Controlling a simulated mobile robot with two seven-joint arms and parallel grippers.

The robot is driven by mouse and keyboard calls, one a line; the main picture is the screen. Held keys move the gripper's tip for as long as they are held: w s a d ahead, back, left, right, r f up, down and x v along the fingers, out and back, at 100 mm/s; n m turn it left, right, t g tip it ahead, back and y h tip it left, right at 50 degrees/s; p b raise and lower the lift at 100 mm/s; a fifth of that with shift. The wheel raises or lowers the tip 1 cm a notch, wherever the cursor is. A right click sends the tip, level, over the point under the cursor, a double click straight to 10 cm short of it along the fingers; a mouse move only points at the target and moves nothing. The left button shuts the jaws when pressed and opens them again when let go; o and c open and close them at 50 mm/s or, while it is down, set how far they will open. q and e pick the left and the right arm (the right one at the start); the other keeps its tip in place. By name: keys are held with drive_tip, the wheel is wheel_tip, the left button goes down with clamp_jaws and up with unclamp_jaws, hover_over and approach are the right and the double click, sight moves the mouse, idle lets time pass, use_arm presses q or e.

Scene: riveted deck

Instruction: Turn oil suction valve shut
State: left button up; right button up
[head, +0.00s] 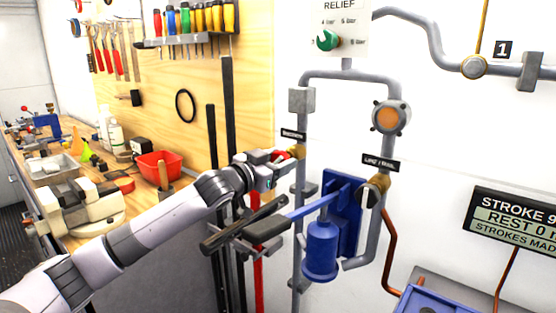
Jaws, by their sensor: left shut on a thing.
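The suction valve is a brass body (298,151) on the left grey pipe, under a small black label (293,135) that is hard to read. Its red handle (279,155) is mostly hidden by my left gripper (282,162). My left arm reaches in from the lower left, and the gripper is shut on the red handle at the pipe. The handle's exact angle cannot be told. My right gripper is not in view.
A blue hand pump (321,250) with a dark-gripped lever (265,229) juts out just below my left gripper. A second brass valve (379,184) is on the right pipe. A workbench with a red bin (158,168) stands at left.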

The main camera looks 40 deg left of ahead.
use_arm(q)
drive_tip(key=m+p, duration=0.2)
drive_tip(key=m, duration=0.1)
drive_tip(key=shift+r+m+p, duration=0.15)
drive_tip(key=shift+m+p, duration=0.15)
drive_tip(key=shift+p, duration=0.05)
drive_tip(key=m+p, duration=0.1)
drive_tip(key=m, duration=0.1)
drive_tip(key=shift+m, duration=0.3)
drive_tip(key=shift+d+f+m+p, duration=0.1)
drive_tip(key=shift+f+m+p, duration=0.1)
drive_tip(key=shift+m+p, duration=0.9)
drive_tip(key=shift+m+b, duration=0.3)
drive_tip(key=shift+m, duration=0.1)
drive_tip(key=o, duration=1)
